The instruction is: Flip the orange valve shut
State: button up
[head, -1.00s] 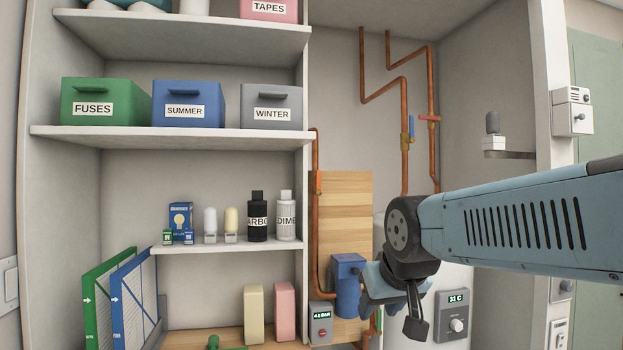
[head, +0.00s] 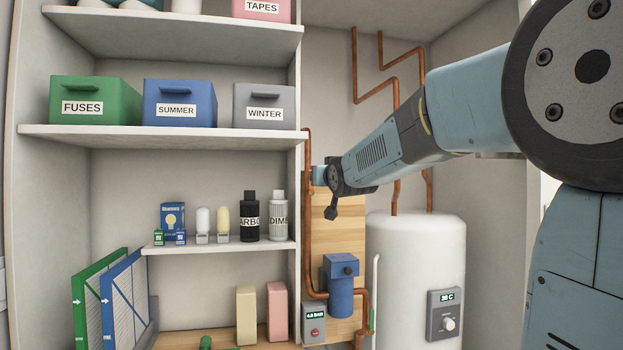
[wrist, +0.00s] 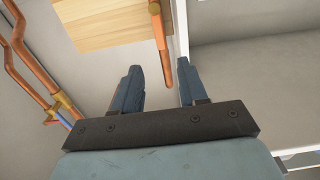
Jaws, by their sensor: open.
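The copper pipe (head: 308,235) runs down the left edge of a wooden board. My gripper (head: 318,176) is at this pipe's upper part in the head view, and it hides the spot where the orange valve showed earlier. In the wrist view my gripper (wrist: 159,72) is open, with one finger on each side of the pipe (wrist: 159,40). Nothing is held.
The wooden board (head: 347,225) carries a blue filter housing (head: 341,285). A white tank (head: 415,270) stands to the right, and shelves with labelled bins (head: 180,102) to the left. Other copper pipes (wrist: 30,70) with a blue lever (wrist: 63,118) show in the wrist view.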

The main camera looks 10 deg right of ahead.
jog(key=w, duration=1.1)
jog(key=shift+w, duration=0.35)
grip_shut()
dwell(0.3)
